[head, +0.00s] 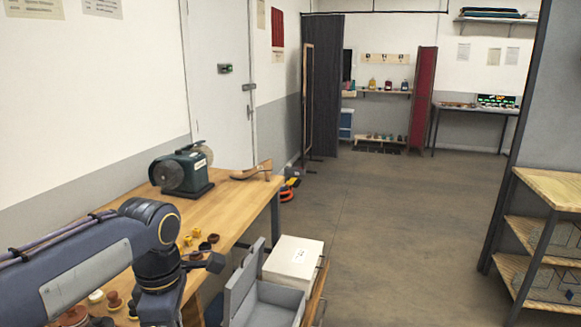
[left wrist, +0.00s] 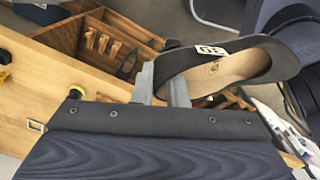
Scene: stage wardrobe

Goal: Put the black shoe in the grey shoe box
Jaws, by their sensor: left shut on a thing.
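The black shoe (left wrist: 275,38) shows in the left wrist view, with a tan insole and a white size tag on its side. My left gripper (left wrist: 163,84) is shut on the edge of the shoe, which hangs ahead of the fingers. In the head view my left arm reaches in over the workbench, and its fingers and the shoe are out of the picture. The grey shoe box (head: 283,292) stands at the bottom middle of the head view, its lid raised on the left side; its near part is cut off. My right gripper is not in view.
The wooden workbench (head: 222,200) carries a green polishing machine (head: 181,171), a tan shoe form (head: 252,172) and several small pots. A white box (head: 293,260) sits beside the grey box. Open floor lies to the right, before a wooden shelf unit (head: 550,190).

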